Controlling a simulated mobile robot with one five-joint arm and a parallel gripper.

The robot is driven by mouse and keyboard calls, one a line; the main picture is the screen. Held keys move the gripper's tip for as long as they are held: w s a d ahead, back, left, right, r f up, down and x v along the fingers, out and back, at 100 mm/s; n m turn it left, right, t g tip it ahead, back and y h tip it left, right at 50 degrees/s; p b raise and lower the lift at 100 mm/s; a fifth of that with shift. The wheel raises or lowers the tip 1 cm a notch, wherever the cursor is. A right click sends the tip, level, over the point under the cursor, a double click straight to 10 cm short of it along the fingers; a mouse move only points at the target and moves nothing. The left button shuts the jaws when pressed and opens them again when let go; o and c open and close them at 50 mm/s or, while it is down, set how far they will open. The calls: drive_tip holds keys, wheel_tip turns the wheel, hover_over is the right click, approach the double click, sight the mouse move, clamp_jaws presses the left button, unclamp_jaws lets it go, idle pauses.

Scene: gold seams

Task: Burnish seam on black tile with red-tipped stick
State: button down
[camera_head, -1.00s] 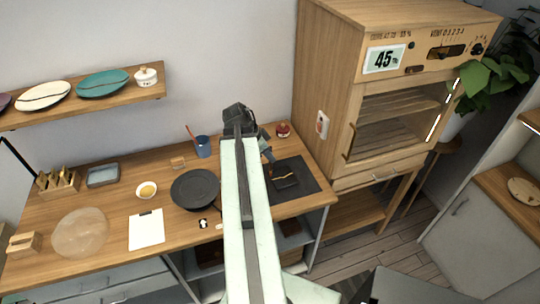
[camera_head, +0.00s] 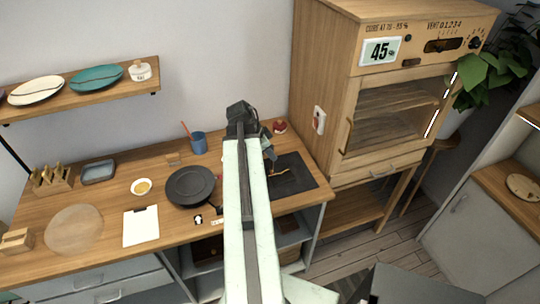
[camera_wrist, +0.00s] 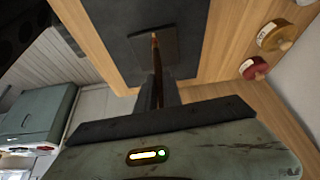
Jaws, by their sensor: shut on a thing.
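The black tile (camera_wrist: 178,48) lies flat on a dark mat (camera_wrist: 108,35) in the wrist view; in the head view the tile (camera_head: 283,184) is hard to tell from the mat, with a short gold-orange line on it. My gripper (camera_wrist: 158,98) is shut on a slim brown stick (camera_wrist: 157,68) that points away over the tile. Its far end looks orange-red and overlaps the tile; I cannot tell if it touches or where it ends against the seam. In the head view my gripper (camera_head: 270,160) hangs above the tile, partly behind my arm.
A black round plate (camera_head: 190,186), a white clipboard (camera_head: 141,226), a small bowl (camera_head: 141,187) and a blue cup (camera_head: 198,143) stand left on the bench. A red-topped jar (camera_head: 279,127) is behind the mat. A wooden cabinet (camera_head: 330,90) rises close on the right.

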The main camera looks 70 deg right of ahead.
drive_tip(key=shift+s+d, duration=0.3)
drive_tip(key=shift+d, duration=0.2)
wheel_tip(320, 180, up, 8)
drive_tip(key=p, duration=0.7)
drive_tip(key=shift+s+d+f, duration=0.15)
drive_tip(key=shift+s+f, duration=0.05)
drive_tip(key=shift+s, duration=0.05)
idle(0.3)
drive_tip(key=w+a+f+b, duration=0.2)
drive_tip(key=a+f+b, duration=0.1)
drive_tip(key=f+b, duration=0.2)
drive_tip(key=shift+w+f+b, duration=0.3)
drive_tip(key=shift+w+f, duration=0.1)
drive_tip(key=shift+f, duration=0.3)
idle(0.3)
